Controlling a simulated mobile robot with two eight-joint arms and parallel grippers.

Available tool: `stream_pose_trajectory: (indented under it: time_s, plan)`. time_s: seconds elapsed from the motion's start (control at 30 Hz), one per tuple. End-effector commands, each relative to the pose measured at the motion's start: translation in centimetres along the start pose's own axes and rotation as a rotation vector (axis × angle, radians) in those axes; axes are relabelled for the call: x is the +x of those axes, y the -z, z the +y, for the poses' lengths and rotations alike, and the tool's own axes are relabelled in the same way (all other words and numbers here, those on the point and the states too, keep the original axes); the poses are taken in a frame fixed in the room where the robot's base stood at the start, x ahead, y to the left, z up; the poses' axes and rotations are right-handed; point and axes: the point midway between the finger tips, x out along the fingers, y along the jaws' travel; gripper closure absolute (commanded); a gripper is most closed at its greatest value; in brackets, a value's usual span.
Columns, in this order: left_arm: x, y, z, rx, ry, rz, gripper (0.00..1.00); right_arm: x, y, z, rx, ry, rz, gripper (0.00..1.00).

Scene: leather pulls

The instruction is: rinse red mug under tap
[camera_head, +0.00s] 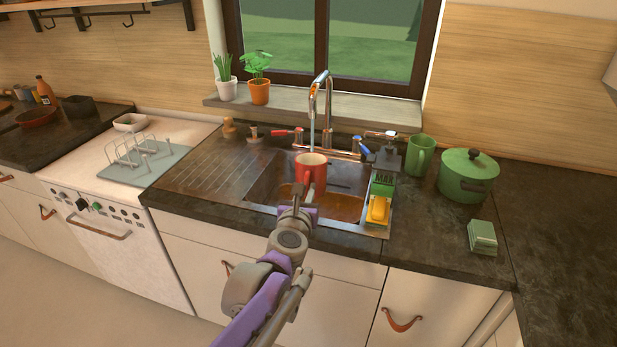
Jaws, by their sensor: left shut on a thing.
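The red mug (311,172) is upright over the sink (262,187), below the spout of the chrome tap (327,105). A thin pale stream seems to run from the spout down to the mug's mouth. My left gripper (304,194) reaches in from the front and is shut on the mug at its near side, where the handle is. The fingertips are small and partly merge with the mug. The tap's red-marked lever (282,132) is on the left and its blue-marked lever (378,134) on the right. My right gripper is not in view.
A yellow sponge (378,209) and a green box (383,184) stand at the sink's right edge. A green mug (420,155) and lidded green pot (467,176) stand farther right. Potted plants (259,90) line the sill. The ribbed drainboard (213,172) is clear.

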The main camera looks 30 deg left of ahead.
Motion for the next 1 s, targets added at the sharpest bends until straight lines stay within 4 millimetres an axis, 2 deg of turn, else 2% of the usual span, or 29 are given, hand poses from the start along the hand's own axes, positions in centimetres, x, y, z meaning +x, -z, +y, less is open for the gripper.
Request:
stream_pose_trajectory:
  time_s: [0.13, 0.27, 0.87, 1.0]
  plan:
    - [0.0, -0.5, 0.5, -0.001, -0.002, 0.003, 1.00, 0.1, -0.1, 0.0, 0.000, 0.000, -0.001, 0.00]
    - [0.8, -0.5, 0.6, -0.002, -0.002, 0.003, 1.00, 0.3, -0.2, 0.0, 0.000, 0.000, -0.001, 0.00]
    - [8.0, -0.5, 1.3, -0.001, -0.002, 0.003, 1.00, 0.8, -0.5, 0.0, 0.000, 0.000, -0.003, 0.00]
    - [9.6, -0.6, 1.5, -0.002, -0.002, 0.002, 1.00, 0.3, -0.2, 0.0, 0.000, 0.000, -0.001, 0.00]
